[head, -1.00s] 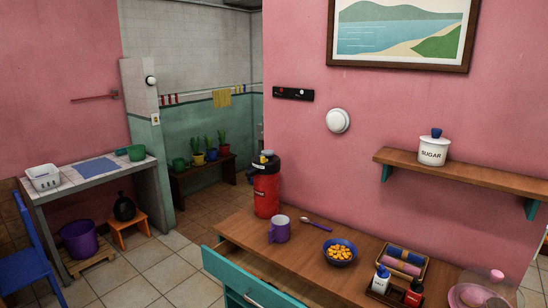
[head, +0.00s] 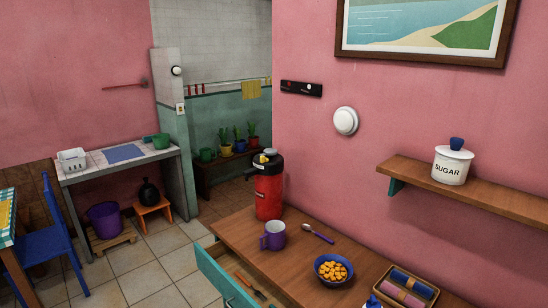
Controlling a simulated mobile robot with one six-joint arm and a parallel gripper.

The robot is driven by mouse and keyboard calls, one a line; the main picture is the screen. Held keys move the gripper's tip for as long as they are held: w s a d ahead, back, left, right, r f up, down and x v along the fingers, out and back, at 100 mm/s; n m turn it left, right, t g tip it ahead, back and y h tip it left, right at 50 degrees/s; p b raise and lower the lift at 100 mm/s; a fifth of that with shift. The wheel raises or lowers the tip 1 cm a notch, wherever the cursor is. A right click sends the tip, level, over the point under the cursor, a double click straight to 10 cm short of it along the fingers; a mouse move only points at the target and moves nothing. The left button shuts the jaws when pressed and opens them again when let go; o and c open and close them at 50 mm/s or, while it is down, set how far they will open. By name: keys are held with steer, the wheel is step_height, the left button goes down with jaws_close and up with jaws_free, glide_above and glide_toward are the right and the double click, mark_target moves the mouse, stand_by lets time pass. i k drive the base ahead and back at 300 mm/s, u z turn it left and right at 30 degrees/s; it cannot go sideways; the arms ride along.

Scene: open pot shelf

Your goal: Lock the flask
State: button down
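The flask (head: 269,190) is a red pump flask with a black top and a dark spout pointing left. It stands upright at the far left end of the wooden table (head: 225,226), near the pink wall. A small yellow part and a pale part show on its top (head: 264,157); whether it is locked is too small to tell. My gripper is not in view.
A purple mug (head: 272,236), a spoon (head: 318,234) and a bowl of yellow pieces (head: 334,270) stand on the table near the flask. The teal drawer (head: 222,280) stands open at the front. Tiled floor (head: 150,258) is free to the left.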

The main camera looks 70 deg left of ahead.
mark_target(263, 159)
steer(key=u, duration=0.75)
steer(key=i, duration=0.1)
steer(key=z, duration=0.95)
steer(key=k, duration=0.15)
steer(key=u, duration=3.85)
steer(key=i, duration=0.6)
steer(key=z, duration=0.05)
